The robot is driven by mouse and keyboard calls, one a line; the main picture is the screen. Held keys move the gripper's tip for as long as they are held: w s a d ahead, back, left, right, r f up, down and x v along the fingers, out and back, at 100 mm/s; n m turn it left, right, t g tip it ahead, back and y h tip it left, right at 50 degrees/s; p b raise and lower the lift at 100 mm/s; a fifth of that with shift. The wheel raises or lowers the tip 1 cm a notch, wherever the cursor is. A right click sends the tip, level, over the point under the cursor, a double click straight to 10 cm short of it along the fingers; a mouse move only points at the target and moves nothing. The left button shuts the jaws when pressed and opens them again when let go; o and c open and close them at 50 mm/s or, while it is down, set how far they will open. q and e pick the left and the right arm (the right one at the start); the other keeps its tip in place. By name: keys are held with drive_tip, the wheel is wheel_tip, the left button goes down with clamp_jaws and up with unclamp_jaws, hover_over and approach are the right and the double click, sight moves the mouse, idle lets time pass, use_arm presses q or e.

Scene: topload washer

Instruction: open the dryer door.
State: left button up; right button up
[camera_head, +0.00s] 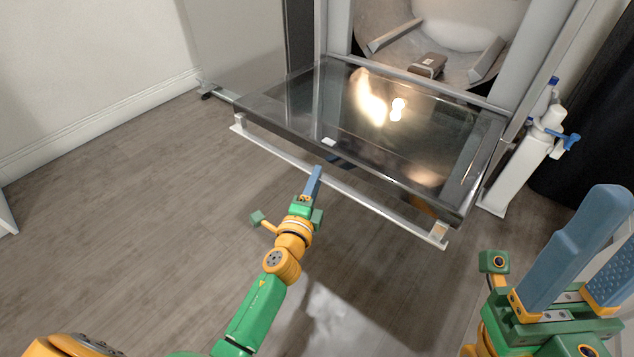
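The dryer door (300,95) is a dark glass panel with a metal frame. It is hinged at its bottom and swung down, lying nearly level in front of the machine. A pale bar handle (375,203) runs along its front edge. My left gripper (318,175) is at the handle, with one blue finger crossing the bar near its middle. A bit of blue shows behind the bar, partly hidden by the door edge. I cannot tell whether the fingers are closed on the bar. My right gripper (592,250) is at the lower right, empty, with its blue fingers apart.
The machine's opening (450,40) shows a metal drum with a small brown block (428,66) inside. A white bottle with a blue trigger (530,150) stands right of the door. A wall (90,60) is at the left. The wooden floor (150,190) is clear at left.

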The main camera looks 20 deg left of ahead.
use_arm(q)
drive_tip(key=shift+w, duration=0.65)
drive_tip(key=shift+f, duration=0.1)
clamp_jaws()
idle(0.9)
